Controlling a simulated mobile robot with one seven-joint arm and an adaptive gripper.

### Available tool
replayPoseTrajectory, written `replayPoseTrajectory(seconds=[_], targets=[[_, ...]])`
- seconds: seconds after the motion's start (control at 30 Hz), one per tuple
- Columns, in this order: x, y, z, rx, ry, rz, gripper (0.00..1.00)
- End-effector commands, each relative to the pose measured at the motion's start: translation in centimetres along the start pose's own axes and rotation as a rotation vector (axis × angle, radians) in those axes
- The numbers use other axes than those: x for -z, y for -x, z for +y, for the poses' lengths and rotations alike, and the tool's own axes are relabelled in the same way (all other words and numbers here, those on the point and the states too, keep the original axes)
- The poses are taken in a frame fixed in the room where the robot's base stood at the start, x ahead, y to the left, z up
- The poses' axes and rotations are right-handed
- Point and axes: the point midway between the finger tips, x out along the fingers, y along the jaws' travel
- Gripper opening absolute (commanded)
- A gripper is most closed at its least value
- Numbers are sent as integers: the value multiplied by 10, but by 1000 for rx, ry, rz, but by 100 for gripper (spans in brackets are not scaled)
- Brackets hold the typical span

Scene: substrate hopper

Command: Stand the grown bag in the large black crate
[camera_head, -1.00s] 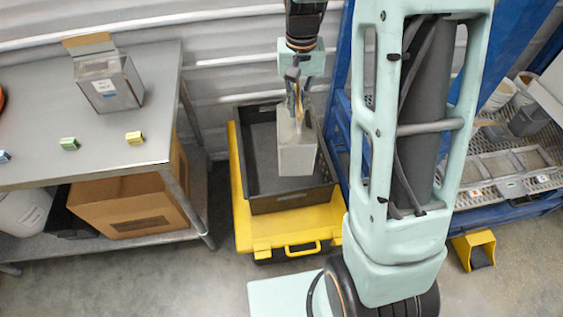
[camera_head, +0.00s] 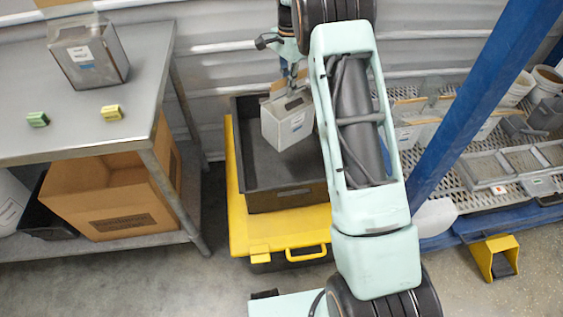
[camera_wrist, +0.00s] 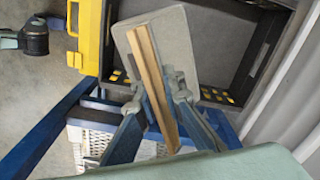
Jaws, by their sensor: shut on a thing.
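The grown bag (camera_head: 288,122) is a grey-white block with a label and a brown top edge. My gripper (camera_head: 286,82) is shut on its top and holds it tilted over the large black crate (camera_head: 285,196). In the wrist view my gripper (camera_wrist: 165,100) grips the bag (camera_wrist: 178,50) along a tan strip, with the black crate (camera_wrist: 238,30) behind it. The crate stands on a yellow case. I cannot tell whether the bag touches the crate floor. My arm hides the crate's right side.
The yellow case (camera_head: 248,232) lies under the crate. A metal table (camera_head: 60,130) stands at left with another bag (camera_head: 88,55) and small coloured clips. A cardboard box (camera_head: 112,205) is below. A blue rack post (camera_head: 480,110) and a perforated shelf stand at right.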

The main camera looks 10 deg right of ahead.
Motion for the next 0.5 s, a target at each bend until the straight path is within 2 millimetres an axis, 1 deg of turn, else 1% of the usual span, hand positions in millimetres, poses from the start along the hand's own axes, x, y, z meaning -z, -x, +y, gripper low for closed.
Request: replayPoseTrajectory(seconds=[0.03,0.2,0.3,0.5], targets=[[5,-18,-8,6,-43,4,0],[13,-54,-26,6,-197,5,0],[17,-74,-35,6,-281,5,0],[21,-102,-47,8,-408,5,0]])
